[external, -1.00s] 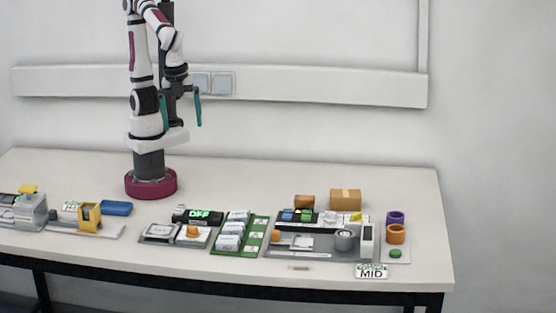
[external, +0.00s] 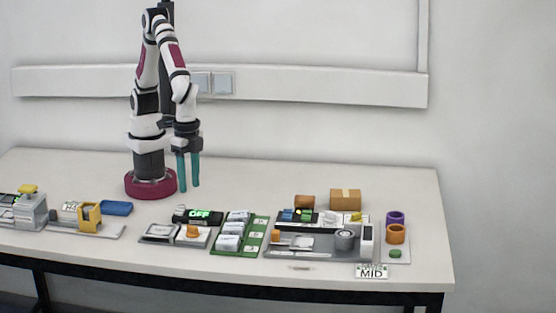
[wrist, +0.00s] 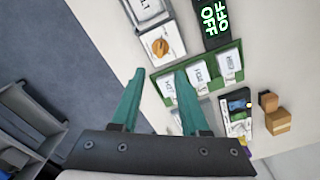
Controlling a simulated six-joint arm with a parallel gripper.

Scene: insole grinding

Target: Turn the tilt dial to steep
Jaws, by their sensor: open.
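I cannot tell for certain which part is the tilt dial. A round grey dial-like part (external: 345,239) stands on the grey machine at the right, near a small sign (external: 371,272) reading MID. An orange knob (external: 193,231) sits on a plate in front of a display (external: 198,215) reading OFF. The knob (wrist: 160,47) and the display (wrist: 215,18) also show in the wrist view. My gripper (external: 189,188) is open and empty, its teal fingers pointing down beside my base, behind these things. In the wrist view its fingertips (wrist: 159,77) are apart with nothing between them.
A green tray (external: 252,243) with white packets lies between the knob plate and the machine. Purple (external: 395,218) and orange (external: 396,233) rings stand at the right. Brown boxes (external: 345,198) are behind.

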